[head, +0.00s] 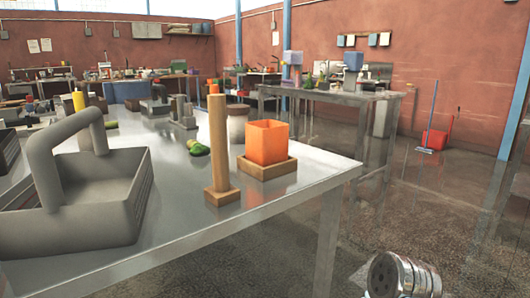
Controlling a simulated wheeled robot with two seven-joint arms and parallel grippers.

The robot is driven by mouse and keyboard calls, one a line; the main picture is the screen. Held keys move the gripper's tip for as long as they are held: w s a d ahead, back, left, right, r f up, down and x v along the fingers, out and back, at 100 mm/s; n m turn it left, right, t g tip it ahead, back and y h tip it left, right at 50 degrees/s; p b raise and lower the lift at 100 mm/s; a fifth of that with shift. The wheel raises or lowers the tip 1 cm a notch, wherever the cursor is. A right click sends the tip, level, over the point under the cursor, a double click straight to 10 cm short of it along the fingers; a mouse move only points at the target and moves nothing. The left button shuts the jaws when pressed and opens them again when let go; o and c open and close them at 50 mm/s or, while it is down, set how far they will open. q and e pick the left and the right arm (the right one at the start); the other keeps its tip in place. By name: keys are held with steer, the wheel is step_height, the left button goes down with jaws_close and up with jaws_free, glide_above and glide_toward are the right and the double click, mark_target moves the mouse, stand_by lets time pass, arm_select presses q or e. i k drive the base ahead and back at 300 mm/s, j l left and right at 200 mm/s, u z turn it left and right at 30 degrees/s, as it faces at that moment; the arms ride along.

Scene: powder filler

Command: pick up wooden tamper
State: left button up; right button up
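The wooden tamper (218,142) stands upright on the metal table (255,212), near its right front part. It is a tall light-wood post on a small square wooden foot. Nothing holds it, and its near side is in full view. An orange square container (267,143) on a wooden base stands just to its right and slightly behind, apart from the post. Neither of my grippers shows in the head view, so whether they are open or shut is not visible.
A grey basket with an arched handle (80,205) fills the table's left front. Green items (198,147) lie behind the tamper, near a brown round pot (237,122) and grey metal blocks (182,111). Bare tabletop lies in front of the tamper.

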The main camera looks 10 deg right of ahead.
mark_target(222, 193)
steer(key=k+l, duration=0.1)
steer(key=l, duration=0.3)
steer(key=k+l, duration=0.1)
steer(key=l, duration=0.25)
steer(key=k+l, duration=0.1)
steer(key=l, duration=0.3)
steer(key=k+l, duration=0.15)
steer(key=l, duration=0.25)
steer(key=k+l, duration=0.1)
steer(key=l, duration=0.3)
steer(key=z, duration=0.05)
